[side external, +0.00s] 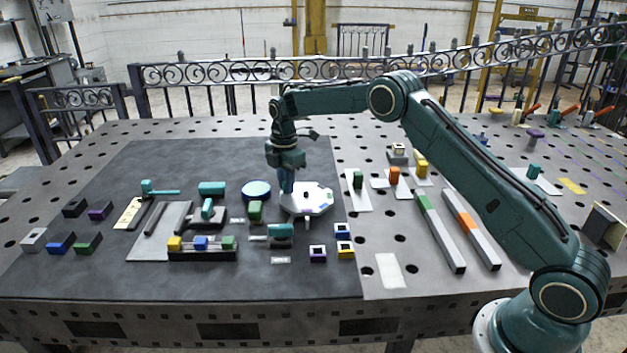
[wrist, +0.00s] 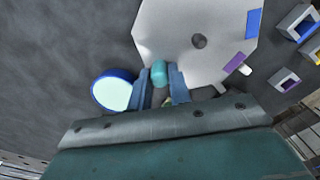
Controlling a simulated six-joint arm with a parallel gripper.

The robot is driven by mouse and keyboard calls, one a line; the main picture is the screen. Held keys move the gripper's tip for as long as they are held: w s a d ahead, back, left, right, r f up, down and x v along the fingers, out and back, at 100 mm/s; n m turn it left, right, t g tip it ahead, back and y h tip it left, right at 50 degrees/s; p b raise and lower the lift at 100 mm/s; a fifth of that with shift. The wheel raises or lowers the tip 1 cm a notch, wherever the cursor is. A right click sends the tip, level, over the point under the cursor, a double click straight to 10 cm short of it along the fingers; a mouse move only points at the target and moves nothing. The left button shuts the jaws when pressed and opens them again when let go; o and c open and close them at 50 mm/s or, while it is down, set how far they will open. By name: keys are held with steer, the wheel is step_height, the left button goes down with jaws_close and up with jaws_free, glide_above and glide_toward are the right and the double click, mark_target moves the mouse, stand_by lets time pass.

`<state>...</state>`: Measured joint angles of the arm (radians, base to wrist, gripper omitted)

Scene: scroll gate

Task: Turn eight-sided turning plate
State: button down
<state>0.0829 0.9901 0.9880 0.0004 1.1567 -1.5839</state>
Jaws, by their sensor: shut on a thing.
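The eight-sided turning plate (side external: 300,208) is pale grey and lies flat on the dark mat. It fills the top middle of the wrist view (wrist: 185,20), with a dark round hub (wrist: 199,41) at its centre. Blue and purple patches mark its rim. A teal upright peg (wrist: 158,72) stands near the plate's edge. My gripper (side external: 287,189) points down over the plate's left side. In the wrist view my gripper (wrist: 163,84) has its two fingers shut on the teal peg. The peg's lower part is hidden.
A round blue-rimmed dish (side external: 257,190) stands close left of the plate. A green block (side external: 255,211) and a teal block (side external: 280,231) are in front. Hollow square blocks (side external: 343,231) sit at front right. The mat (side external: 300,160) is bare behind the plate.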

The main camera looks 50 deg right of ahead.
steer(key=shift+a+r, duration=0.1)
steer(key=c, duration=1.3)
jaws_free()
step_height(320, 180, up, 14)
steer(key=shift+s, duration=0.1)
